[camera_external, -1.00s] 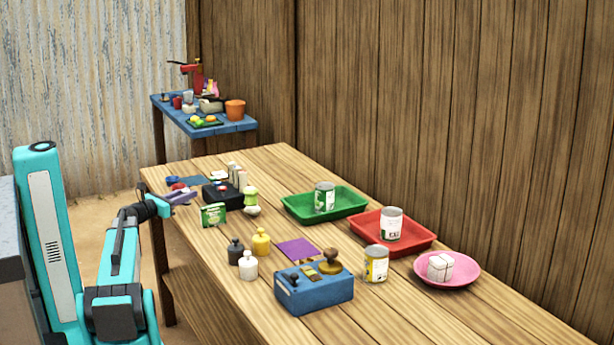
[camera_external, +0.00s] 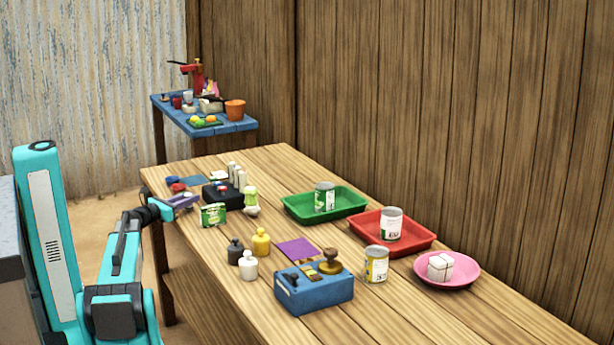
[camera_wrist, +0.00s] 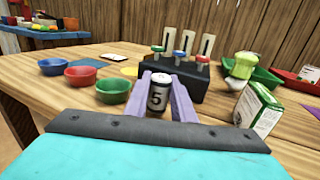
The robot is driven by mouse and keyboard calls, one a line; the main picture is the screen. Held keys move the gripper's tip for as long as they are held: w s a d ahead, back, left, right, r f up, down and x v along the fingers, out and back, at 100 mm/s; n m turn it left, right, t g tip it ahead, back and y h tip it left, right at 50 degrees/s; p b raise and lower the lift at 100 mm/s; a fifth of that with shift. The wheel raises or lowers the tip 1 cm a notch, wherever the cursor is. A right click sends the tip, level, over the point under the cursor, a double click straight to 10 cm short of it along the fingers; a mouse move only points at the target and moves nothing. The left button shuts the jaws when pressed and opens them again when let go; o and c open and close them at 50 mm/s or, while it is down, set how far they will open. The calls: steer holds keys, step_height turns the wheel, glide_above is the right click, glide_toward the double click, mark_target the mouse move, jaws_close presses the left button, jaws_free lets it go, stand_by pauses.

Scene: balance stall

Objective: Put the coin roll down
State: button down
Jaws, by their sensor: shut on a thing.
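The coin roll (camera_wrist: 158,96) is a small upright cylinder with a pale top and a dark "5" on its side. My gripper (camera_wrist: 164,88) has purple fingers and is shut on it, one finger on each side. In the external view my gripper (camera_external: 183,203) is at the far left end of the table, left of the green carton; the roll is not clearly seen there. Whether the roll's bottom touches the table is hidden.
A black box with coloured knobs (camera_wrist: 172,80) stands just beyond the roll. Blue (camera_wrist: 54,68), red (camera_wrist: 81,77) and green (camera_wrist: 113,92) bowls are to the left. A green carton (camera_wrist: 260,108) stands close on the right. Bare wood (camera_wrist: 60,100) shows at the left.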

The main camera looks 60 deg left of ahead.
steer(key=shift+f, duration=0.35)
steer(key=shift+f, duration=0.15)
steer(key=c, duration=1.5)
jaws_free()
steer(key=shift+f, duration=0.1)
steer(key=v, duration=0.7)
steer(key=b+v, duration=0.1)
steer(key=v, duration=0.5)
steer(key=shift+s+d+f, duration=0.1)
steer(key=shift+s+f, duration=0.1)
steer(key=shift+s, duration=0.2)
steer(key=shift+o, duration=0.5)
